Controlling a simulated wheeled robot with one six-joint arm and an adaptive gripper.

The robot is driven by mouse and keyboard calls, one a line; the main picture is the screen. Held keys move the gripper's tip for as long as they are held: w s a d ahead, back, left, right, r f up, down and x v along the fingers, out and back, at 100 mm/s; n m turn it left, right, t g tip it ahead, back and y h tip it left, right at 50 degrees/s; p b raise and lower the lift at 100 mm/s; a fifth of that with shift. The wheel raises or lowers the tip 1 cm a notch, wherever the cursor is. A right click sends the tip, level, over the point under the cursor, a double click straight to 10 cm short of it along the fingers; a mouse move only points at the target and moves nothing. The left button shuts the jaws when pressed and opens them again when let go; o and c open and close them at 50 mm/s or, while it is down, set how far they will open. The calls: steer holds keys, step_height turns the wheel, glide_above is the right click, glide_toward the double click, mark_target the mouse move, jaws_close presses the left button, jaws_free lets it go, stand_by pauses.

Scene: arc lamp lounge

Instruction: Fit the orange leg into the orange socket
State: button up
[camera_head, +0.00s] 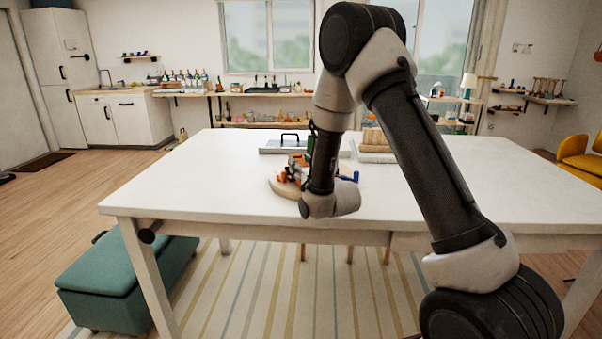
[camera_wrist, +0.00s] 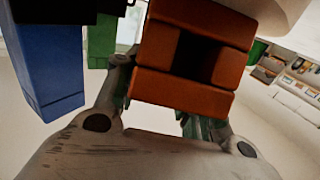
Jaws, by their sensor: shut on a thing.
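In the wrist view an orange block-like piece with a square dark opening, which looks like the orange socket (camera_wrist: 182,92), fills the upper middle, very close to the camera. The fingers of my gripper (camera_wrist: 155,112) reach up behind it and their tips are hidden. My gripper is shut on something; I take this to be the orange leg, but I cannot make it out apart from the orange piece. A round wooden base (camera_head: 279,190) with orange parts (camera_head: 283,177) shows beside my wrist.
A blue post (camera_wrist: 45,65) and a green post (camera_wrist: 101,42) stand close left in the wrist view. On the white table (camera_head: 190,180), a grey handled box (camera_head: 276,147) and a wooden block (camera_head: 373,137) lie behind. The table's left side is clear.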

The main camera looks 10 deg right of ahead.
steer(key=c, duration=0.3)
steer(key=shift+r, duration=0.15)
step_height(320, 180, up, 10)
steer(key=shift+f, duration=0.1)
stand_by(0.3)
step_height(320, 180, down, 10)
steer(key=shift+r, duration=0.2)
stand_by(0.3)
steer(key=shift+f, duration=0.1)
